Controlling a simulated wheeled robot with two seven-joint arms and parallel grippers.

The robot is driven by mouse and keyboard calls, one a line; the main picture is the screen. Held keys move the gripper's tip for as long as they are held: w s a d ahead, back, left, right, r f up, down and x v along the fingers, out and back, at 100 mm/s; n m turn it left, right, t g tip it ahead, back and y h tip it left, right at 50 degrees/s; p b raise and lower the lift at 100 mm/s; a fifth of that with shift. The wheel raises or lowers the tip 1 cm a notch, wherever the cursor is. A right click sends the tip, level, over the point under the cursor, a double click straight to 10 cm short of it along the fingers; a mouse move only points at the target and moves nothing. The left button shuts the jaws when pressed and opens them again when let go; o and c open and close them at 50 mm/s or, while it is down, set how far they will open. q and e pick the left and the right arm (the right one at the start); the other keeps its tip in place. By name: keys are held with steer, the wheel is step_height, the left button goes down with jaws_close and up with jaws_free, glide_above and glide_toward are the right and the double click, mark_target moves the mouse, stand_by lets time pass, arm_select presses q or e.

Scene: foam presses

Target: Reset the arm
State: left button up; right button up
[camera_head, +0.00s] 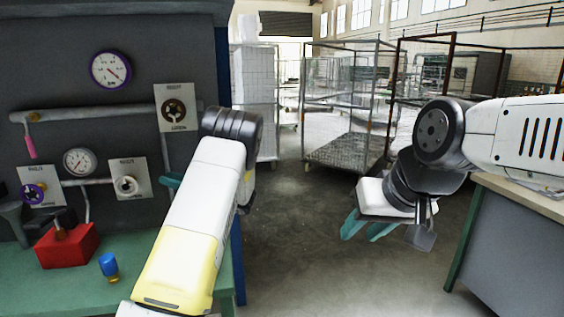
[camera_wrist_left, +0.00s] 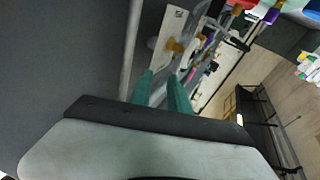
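My left arm reaches up from the bottom of the head view and bends at a dark joint in front of the panel's right edge. My left gripper (camera_head: 171,180) is mostly hidden behind that arm, with a bit of teal finger showing beside the panel. In the left wrist view, the left gripper (camera_wrist_left: 160,76) shows two teal fingers apart with nothing held between them. My right gripper (camera_head: 365,228) hangs over the open floor at the right, its teal fingers apart and empty.
A dark panel (camera_head: 60,70) carries gauges (camera_head: 111,70), pipes and valve plates (camera_head: 176,107). Below it, a red block (camera_head: 68,245) and a blue-topped piece (camera_head: 108,264) sit on a green bench (camera_head: 135,262). A grey cabinet (camera_head: 515,245) stands at right. Wire cages (camera_head: 345,110) stand behind clear floor.

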arm_select(q)
steer(key=w+d+r+m+t+h, duration=0.45)
steer(key=r+t+h, duration=0.3)
steer(key=h, duration=0.25)
steer(key=s+d+r+m+t+h, duration=0.1)
steer(key=s+d+r+m+h, duration=0.5)
steer(key=s+d+h, duration=0.5)
steer(key=s+d+f+m+g+h, duration=0.1)
steer(key=s+d+m+g, duration=0.15)
steer(key=s, duration=0.45)
steer(key=s+d+m+g+h, duration=0.1)
steer(key=s+d+m, duration=0.1)
steer(key=s+d, duration=0.35)
steer(key=s+a+f+m+g, duration=0.1)
steer(key=s+f, duration=0.1)
steer(key=s, duration=0.6)
steer(key=s+a+f+g+y, duration=0.1)
steer(key=s+f+g, duration=0.1)
steer(key=s, duration=0.7)
steer(key=shift+a+f+m, duration=0.3)
steer(key=shift+f+m, duration=0.1)
steer(key=shift+f, duration=0.45)
steer(key=shift+a, duration=0.1)
